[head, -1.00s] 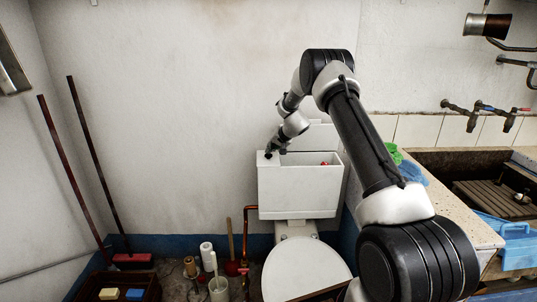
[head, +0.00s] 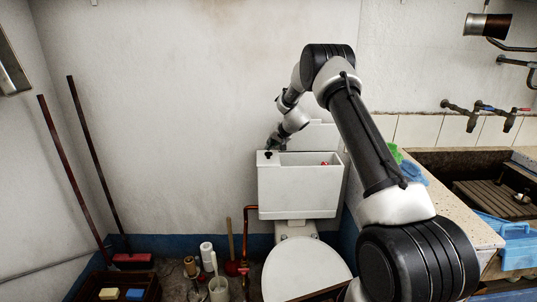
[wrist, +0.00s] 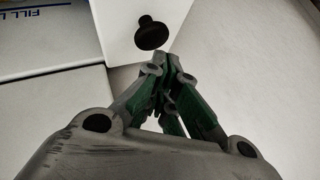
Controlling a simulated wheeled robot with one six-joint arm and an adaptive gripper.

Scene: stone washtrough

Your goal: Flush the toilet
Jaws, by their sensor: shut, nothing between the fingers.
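The white toilet (head: 305,270) stands against the back wall with its seat lid down. Its cistern (head: 299,192) is open at the top, and a small red part shows inside at the right. A black round knob (head: 268,155) stands on a white ledge at the cistern's top left; it also shows in the wrist view (wrist: 152,33). My gripper (head: 272,148) is just above and beside the knob. In the wrist view my gripper's fingertips (wrist: 163,58) are together and empty, apart from the knob in the picture.
A white panel (head: 323,136) stands upright behind the cistern. A stone counter (head: 450,205) and sink trough are on the right. A copper pipe (head: 247,225), a plunger and brushes are left of the toilet. Two long-handled brooms (head: 75,170) lean at the left wall.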

